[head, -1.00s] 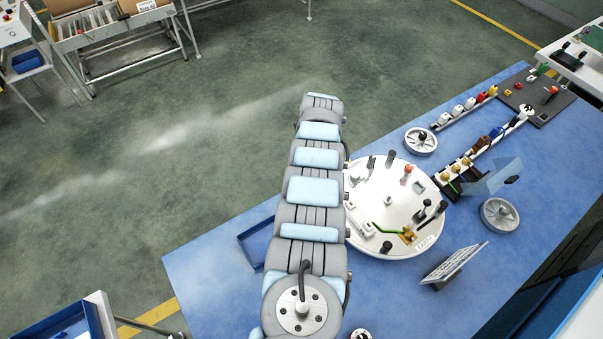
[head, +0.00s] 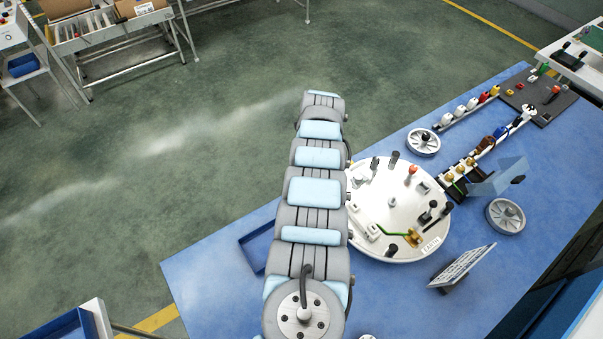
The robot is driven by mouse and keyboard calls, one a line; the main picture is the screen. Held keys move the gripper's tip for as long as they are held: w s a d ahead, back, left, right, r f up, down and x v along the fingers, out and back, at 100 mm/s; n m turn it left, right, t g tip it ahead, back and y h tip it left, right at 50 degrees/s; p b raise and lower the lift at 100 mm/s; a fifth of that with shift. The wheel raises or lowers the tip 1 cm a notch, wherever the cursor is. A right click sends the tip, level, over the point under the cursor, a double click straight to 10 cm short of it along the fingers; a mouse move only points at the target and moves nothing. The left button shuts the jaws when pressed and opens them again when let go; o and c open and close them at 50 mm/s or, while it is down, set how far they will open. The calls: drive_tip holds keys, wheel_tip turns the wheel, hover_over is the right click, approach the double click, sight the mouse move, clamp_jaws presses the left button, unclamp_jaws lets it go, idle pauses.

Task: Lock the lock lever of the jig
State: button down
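The jig looks to be the round white plate (head: 400,245) on the blue table, carrying several small fixtures. A red-topped post (head: 412,171) stands near its far edge. Black-handled levers (head: 430,212) stand at its right side. A brass-coloured block (head: 413,237) with a green wire (head: 392,231) sits near the front. I cannot tell which part is the lock lever, or its state. My arm stands left of the plate and covers its left edge. My gripper is not visible.
The blue table (head: 225,285) holds grey wheels (head: 506,215), a tilted white panel (head: 463,265), a tilted blue plate (head: 497,178), and a rack of small parts (head: 467,167). A blue tray (head: 255,247) lies partly behind my arm. The table's right front is mostly clear.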

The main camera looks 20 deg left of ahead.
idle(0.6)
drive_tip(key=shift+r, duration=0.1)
drive_tip(key=p, duration=0.1)
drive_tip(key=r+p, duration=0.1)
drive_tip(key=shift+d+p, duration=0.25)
drive_tip(key=shift+p, duration=0.1)
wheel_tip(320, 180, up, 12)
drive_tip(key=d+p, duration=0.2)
drive_tip(key=p, duration=0.4)
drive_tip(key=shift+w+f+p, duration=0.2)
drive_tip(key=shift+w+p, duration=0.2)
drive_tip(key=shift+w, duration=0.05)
idle(0.3)
